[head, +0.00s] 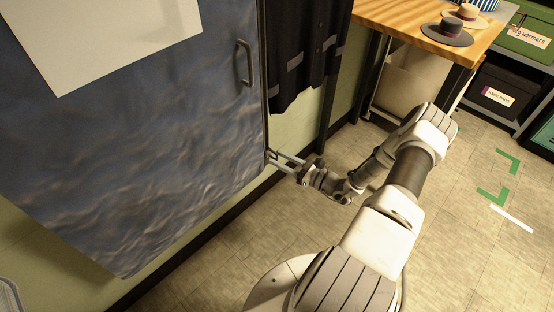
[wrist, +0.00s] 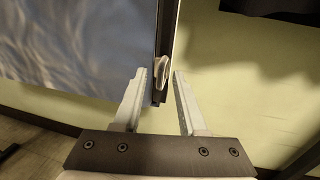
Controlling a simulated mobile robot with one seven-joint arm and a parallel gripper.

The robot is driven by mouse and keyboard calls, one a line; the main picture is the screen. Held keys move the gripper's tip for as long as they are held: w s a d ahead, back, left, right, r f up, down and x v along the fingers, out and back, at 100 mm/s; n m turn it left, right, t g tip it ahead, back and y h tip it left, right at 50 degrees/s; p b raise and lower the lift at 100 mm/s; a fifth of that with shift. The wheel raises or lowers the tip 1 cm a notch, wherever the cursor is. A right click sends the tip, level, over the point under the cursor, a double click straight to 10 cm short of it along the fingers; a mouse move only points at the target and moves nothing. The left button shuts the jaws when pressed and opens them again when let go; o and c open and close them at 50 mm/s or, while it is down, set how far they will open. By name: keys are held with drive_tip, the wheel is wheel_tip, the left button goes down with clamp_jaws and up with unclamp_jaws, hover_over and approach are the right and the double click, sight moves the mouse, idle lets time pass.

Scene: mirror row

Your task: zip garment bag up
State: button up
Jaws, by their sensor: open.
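The garment bag (head: 150,140) is a large blue-grey, wrinkled panel hanging at the left in the head view. Its surface also fills the upper left of the wrist view (wrist: 75,45). A dark zip track runs down its right edge, with a small metallic zip pull (wrist: 162,70) near the bottom end. My gripper (head: 272,160) is at the bag's lower right edge. In the wrist view the gripper (wrist: 160,78) is open, with one finger on each side of the pull. I cannot tell whether either finger touches it.
A dark coat (head: 305,50) with grey bands hangs right of the bag. A dark handle (head: 244,63) and a pale sheet (head: 105,35) are on the bag's front. A wooden table (head: 400,20) with hats (head: 447,32) stands at the back. The floor (head: 470,240) at right is open.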

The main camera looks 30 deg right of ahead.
drive_tip(key=shift+x, duration=0.75)
clamp_jaws()
drive_tip(key=shift+a, duration=0.1)
